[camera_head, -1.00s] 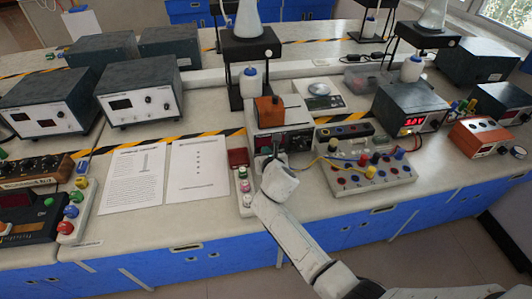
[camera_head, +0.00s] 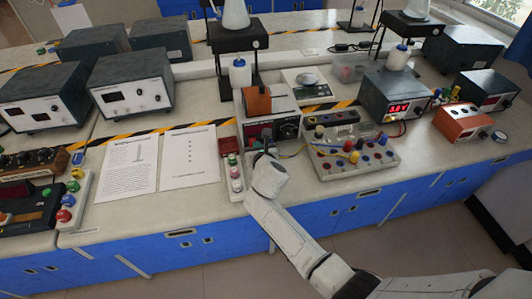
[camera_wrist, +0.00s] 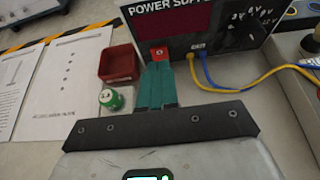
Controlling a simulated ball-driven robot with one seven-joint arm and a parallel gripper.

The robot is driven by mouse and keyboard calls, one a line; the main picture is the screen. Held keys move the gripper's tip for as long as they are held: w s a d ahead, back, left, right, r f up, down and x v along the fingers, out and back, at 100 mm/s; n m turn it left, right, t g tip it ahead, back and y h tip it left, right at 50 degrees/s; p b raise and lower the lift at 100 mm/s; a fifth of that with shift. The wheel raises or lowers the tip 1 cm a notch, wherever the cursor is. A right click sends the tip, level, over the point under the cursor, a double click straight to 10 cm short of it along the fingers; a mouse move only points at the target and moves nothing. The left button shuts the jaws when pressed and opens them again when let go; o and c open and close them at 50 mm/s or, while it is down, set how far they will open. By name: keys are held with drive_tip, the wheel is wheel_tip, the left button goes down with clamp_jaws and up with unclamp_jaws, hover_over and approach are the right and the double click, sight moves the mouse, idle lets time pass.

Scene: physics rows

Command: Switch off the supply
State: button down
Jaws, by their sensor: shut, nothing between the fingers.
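The power supply (camera_head: 287,131) stands on the bench in the middle of the head view, with a brown block on top. In the wrist view its front panel (camera_wrist: 217,40) shows a dark red display with no digits visible. A red switch (camera_wrist: 159,52) sits at the panel's lower left. My gripper (camera_wrist: 157,66) is shut and empty, its teal fingertips right at the switch. Whether they touch it, and the switch's position, I cannot tell. In the head view my gripper (camera_head: 262,150) hides the panel's lower part. Blue and yellow leads (camera_wrist: 205,75) plug in to the right.
A red tray (camera_wrist: 118,63) and green-topped item (camera_wrist: 111,99) lie close left of my fingers. Printed sheets (camera_head: 160,160) lie further left. A terminal board (camera_head: 350,158) with the leads stands to the right. Another unit with a lit red display (camera_head: 398,107) is beyond it.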

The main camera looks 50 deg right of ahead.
drive_tip(key=s+a+r+p, duration=0.1)
drive_tip(key=s+a+r, duration=0.3)
drive_tip(key=s+r, duration=0.1)
drive_tip(key=shift+s+r, duration=0.3)
drive_tip(key=shift+r, duration=0.05)
drive_tip(key=shift+s, duration=0.1)
idle(0.5)
drive_tip(key=s+a+f+m+g+y, duration=0.2)
drive_tip(key=s+a+f+m+g, duration=0.1)
drive_tip(key=s+m, duration=0.6)
drive_tip(key=s+a+f+m+g+y+b, duration=0.1)
drive_tip(key=s+a+f+m+g+y, duration=0.1)
drive_tip(key=s+m, duration=0.8)
drive_tip(key=s+a+f+m+g+y+b, duration=0.1)
drive_tip(key=s+a+f+m+g+y, duration=0.2)
drive_tip(key=s+a+m, duration=0.3)
drive_tip(key=s+f+m+g, duration=0.1)
drive_tip(key=s+m, duration=0.3)
drive_tip(key=shift+a+m+g, duration=0.25)
drive_tip(key=shift+m+g, duration=0.15)
